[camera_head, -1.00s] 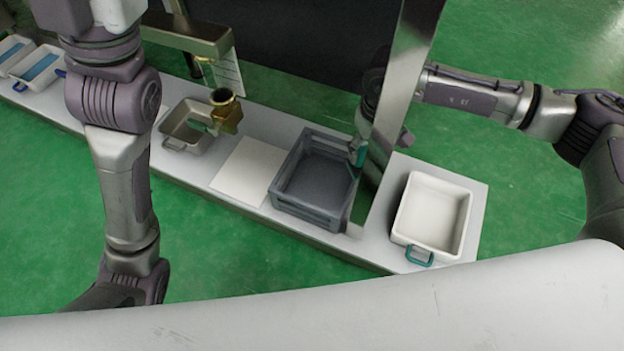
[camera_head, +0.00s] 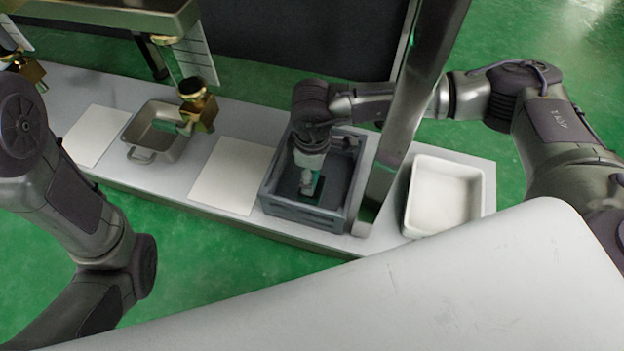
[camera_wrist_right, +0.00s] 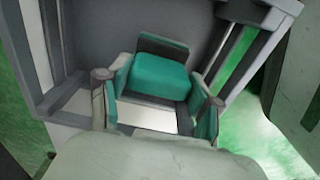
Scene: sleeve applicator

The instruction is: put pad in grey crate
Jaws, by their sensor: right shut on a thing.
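The grey crate (camera_head: 285,213) stands on the long bench between a white sheet and a metal post. My right gripper (camera_head: 311,186) reaches down into the crate from above. In the right wrist view, my right gripper (camera_wrist_right: 162,98) is shut on a teal pad (camera_wrist_right: 160,75) with dark edges, which sits between its fingers. The crate's grey inside (camera_wrist_right: 95,25) shows around the pad. Whether the pad touches the crate floor, I cannot tell. My left gripper is out of view; only my left arm shows at the left.
A white tray (camera_head: 410,222) stands right of the post (camera_head: 392,160). A metal tray (camera_head: 140,154), brass fittings (camera_head: 197,105) and white sheets (camera_head: 232,178) lie to the left. The post stands close to the crate's right side.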

